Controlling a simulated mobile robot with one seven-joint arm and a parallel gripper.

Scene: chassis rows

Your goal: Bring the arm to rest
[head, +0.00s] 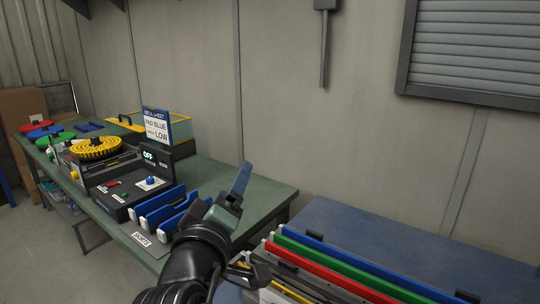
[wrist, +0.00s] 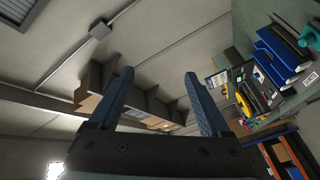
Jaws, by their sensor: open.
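My gripper (head: 240,185) is raised in the lower middle of the head view, at the end of my black arm, with its blue fingers pointing up. In the wrist view my gripper (wrist: 160,95) has its two fingers wide apart, with nothing between them but the wall and shelving behind. In the head view it appears in front of the right part of the green workbench (head: 225,175). It holds nothing.
The green bench carries blue-sided slots (head: 160,205), a dark control box (head: 125,190) reading OFF, a sign (head: 156,125) and a yellow disc (head: 97,148). A blue table (head: 390,235) at right holds red (head: 315,270) and green (head: 330,262) strips.

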